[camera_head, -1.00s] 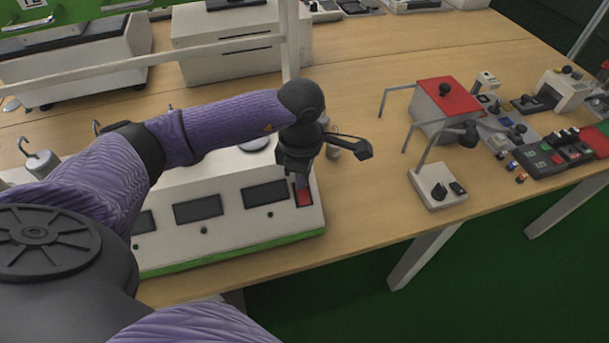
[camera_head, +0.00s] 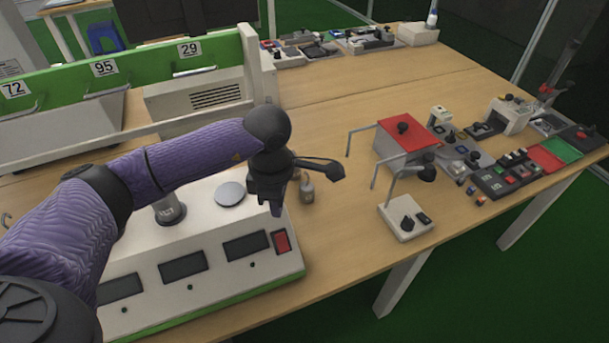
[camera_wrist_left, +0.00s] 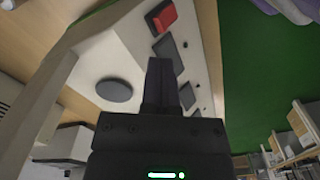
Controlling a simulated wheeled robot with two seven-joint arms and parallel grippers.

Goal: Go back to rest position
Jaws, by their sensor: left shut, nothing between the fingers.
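My left gripper (camera_head: 277,207) is shut and empty. In the head view it points down above the right end of the white machine (camera_head: 200,287), close to its red switch (camera_head: 282,242). In the left wrist view the shut fingers (camera_wrist_left: 161,85) show in front of the white machine, with the red switch (camera_wrist_left: 161,17) beyond them. I cannot tell the exact height of the fingertips above the machine. My right gripper is in neither view.
A white lamp-like device (camera_head: 405,218) and a red-topped box (camera_head: 408,134) stand right of the arm. Several small devices and a control panel (camera_head: 506,173) lie at the far right. A white rail and a green-topped bin row (camera_head: 150,75) stand behind the arm. Bare wood (camera_head: 345,235) lies between.

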